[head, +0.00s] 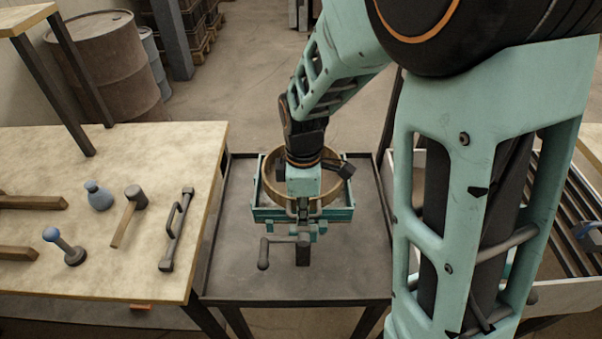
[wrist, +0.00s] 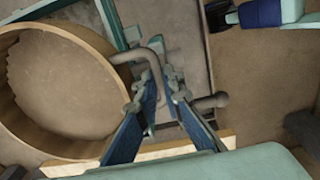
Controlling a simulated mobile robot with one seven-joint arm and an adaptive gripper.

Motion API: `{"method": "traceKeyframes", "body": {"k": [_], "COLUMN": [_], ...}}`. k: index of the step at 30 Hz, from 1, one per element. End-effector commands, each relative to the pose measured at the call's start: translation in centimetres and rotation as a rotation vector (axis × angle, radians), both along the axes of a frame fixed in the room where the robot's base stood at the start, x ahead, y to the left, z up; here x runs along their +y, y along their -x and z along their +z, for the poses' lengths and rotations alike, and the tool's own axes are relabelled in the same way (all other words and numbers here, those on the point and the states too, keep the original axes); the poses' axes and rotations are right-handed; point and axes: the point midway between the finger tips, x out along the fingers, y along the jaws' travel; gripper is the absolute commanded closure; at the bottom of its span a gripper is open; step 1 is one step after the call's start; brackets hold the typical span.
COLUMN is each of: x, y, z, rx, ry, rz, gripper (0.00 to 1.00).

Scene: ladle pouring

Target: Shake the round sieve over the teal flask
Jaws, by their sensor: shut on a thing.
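The round sieve, a wooden hoop (head: 272,192), is at the middle of the head view, partly hidden behind my wrist. My gripper (wrist: 158,85) is shut on the sieve's bent grey handle beside the hoop, as far as the wrist view shows. In the head view my gripper (head: 303,210) points down in front of the hoop. I see no clearly teal flask.
A teal frame (head: 342,214) with a crank shows below the sieve on the dark, rimmed middle table (head: 228,262). The left table (head: 150,150) bears a hammer (head: 130,212), a dark handled bar (head: 176,230), a blue-knobbed tool (head: 64,246) and wooden bars. My arm hides much of the right side.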

Motion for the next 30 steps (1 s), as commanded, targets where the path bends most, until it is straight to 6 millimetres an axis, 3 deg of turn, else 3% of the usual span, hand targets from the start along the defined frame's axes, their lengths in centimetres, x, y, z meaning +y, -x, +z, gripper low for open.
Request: {"method": "traceKeyframes", "body": {"k": [7, 16, 24, 30], "x": [-0.2, -2.6, 1.1, 2.2], "y": [0.0, 0.1, -0.1, -0.1], "z": [0.0, 0.0, 0.0, 0.0], "rx": [0.0, 0.0, 0.001, 0.0], "ry": [0.0, 0.0, -0.001, 0.0], "rz": [-0.001, -0.001, 0.004, 0.0], "gripper": [1.0, 1.0, 1.0, 1.0]}}
